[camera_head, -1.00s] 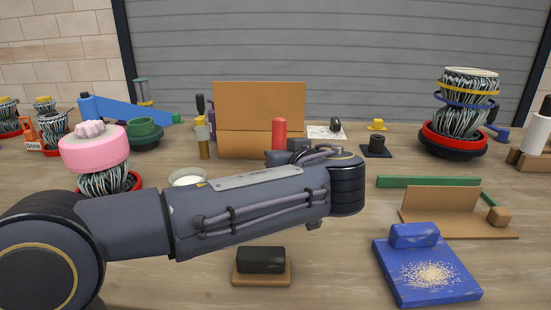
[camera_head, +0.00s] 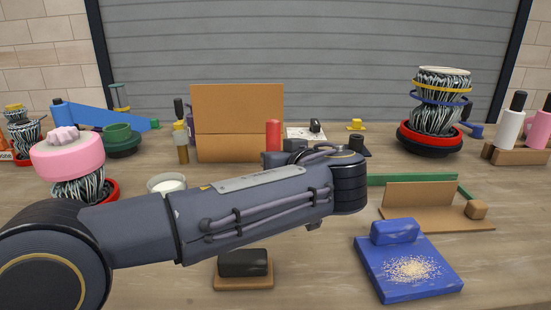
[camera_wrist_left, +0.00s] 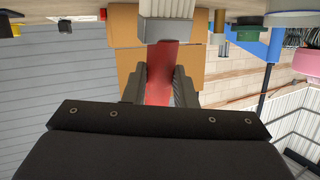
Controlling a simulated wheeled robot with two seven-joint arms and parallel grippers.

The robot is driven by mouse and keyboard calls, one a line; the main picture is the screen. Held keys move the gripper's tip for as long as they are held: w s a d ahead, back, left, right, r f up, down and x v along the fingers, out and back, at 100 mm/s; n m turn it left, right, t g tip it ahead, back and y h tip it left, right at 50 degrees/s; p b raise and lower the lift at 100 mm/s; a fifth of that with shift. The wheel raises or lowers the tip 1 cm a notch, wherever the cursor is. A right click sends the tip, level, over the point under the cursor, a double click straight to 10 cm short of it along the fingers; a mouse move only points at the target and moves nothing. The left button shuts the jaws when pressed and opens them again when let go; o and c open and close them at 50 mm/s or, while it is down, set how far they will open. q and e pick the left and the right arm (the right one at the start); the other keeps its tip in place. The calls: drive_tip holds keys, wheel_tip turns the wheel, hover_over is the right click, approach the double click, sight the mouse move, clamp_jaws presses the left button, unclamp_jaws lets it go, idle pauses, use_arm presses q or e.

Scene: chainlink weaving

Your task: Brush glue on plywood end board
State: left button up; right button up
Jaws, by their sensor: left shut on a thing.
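My left gripper (camera_wrist_left: 160,78) is shut on a red-handled brush (camera_wrist_left: 161,62) in the left wrist view. A pale grey-white block at the brush's far end shows at the top of that view. In the head view the red handle (camera_head: 273,134) stands upright beyond my left wrist; its lower part is hidden. Behind it stands a brown two-panel board (camera_head: 230,105), likely plywood; it also shows in the wrist view (camera_wrist_left: 130,50). The brush appears in front of the board; I cannot tell whether they touch. A bowl with white contents (camera_head: 166,184) is partly hidden by my forearm. My right gripper is not in view.
A blue pad with pale crumbs (camera_head: 412,268), a brown L-shaped stand (camera_head: 420,195) and a black block on a brown base (camera_head: 243,263) sit nearer. Patterned drums on red stands (camera_head: 434,105) stand left and right. Bottles (camera_head: 510,120) stand far right.

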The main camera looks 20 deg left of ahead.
use_arm(q)
drive_tip(key=shift+s+a+b, duration=0.2)
drive_tip(key=shift+a+b, duration=0.3)
drive_tip(key=shift+a, duration=0.25)
drive_tip(key=shift+s+a+f+b, duration=0.1)
drive_tip(key=shift+s+a+b, duration=0.1)
drive_tip(key=shift+a+b, duration=0.45)
drive_tip(key=shift+s+a+f+b, duration=0.1)
drive_tip(key=shift+s+a+b, duration=0.1)
drive_tip(key=shift+a+b, duration=0.35)
drive_tip(key=shift+s+a+r+b, duration=0.15)
drive_tip(key=shift+a+b, duration=0.1)
drive_tip(key=shift+a, duration=0.25)
drive_tip(key=shift+s+a+b, duration=0.1)
drive_tip(key=shift+a+b, duration=0.1)
drive_tip(key=shift+a, duration=0.35)
drive_tip(key=shift+s+a+r+b, duration=0.15)
drive_tip(key=shift+a+b, duration=0.1)
drive_tip(key=shift+a, duration=0.25)
drive_tip(key=shift+s+a+f+b, duration=0.15)
drive_tip(key=shift+a+f+b, duration=0.05)
drive_tip(key=shift+a+b, duration=0.3)
drive_tip(key=shift+s+a+b, duration=0.25)
drive_tip(key=shift+a+b, duration=0.1)
drive_tip(key=shift+a, duration=0.45)
drive_tip(key=shift+r, duration=0.1)
